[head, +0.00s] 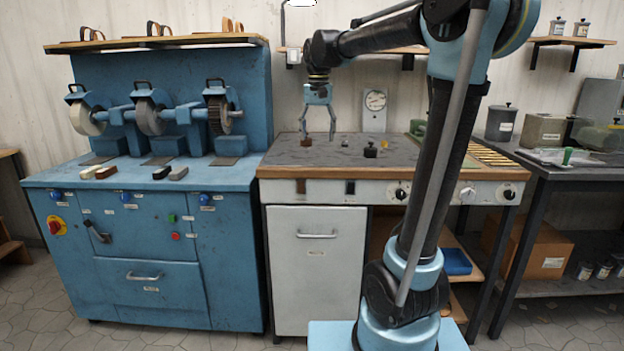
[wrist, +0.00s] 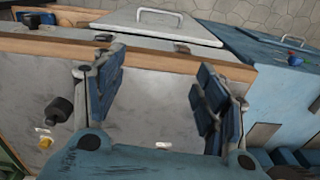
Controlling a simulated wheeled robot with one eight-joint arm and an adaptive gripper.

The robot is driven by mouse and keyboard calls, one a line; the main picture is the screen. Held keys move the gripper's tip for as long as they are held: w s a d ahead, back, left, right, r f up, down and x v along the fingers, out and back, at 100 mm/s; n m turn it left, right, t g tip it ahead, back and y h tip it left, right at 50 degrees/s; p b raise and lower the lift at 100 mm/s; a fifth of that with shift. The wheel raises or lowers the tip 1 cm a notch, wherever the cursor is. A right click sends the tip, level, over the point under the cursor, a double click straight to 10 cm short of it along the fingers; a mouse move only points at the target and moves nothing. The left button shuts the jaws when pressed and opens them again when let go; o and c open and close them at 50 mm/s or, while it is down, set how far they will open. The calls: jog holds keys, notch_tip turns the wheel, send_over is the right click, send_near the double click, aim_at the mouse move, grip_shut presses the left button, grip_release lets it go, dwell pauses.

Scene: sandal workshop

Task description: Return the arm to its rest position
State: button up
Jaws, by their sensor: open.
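My arm reaches from the lower right up and over to the left in the head view. My gripper (head: 318,136) hangs at its end, pointing down above the left part of the grey worktop (head: 285,155). Its two fingers are apart with nothing between them. In the wrist view my gripper (wrist: 155,95) shows both blue-padded fingers spread wide, with bare worktop (wrist: 145,120) between them.
A small brown block (head: 307,142) and a black-knobbed weight (head: 370,151) are on the worktop. A blue grinding machine (head: 170,75) stands at left.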

jog(key=s+d+f+t, duration=0.1)
jog(key=s+d+f, duration=1.05)
jog(key=s, duration=0.35)
jog(key=s+d+f, duration=0.2)
jog(key=s+f, duration=0.4)
jog(key=f, duration=0.2)
jog(key=s+d+f+n, duration=0.1)
jog(key=s+d+f, duration=0.2)
jog(key=s+f, duration=0.3)
notch_tip(320, 180, down, 2)
jog(key=shift+s+d+f+t, duration=0.15)
jog(key=shift+s+d+t, duration=0.15)
jog(key=shift+s+t, duration=0.1)
jog(key=shift+w+f, duration=0.2)
jog(key=shift+w, duration=0.3)
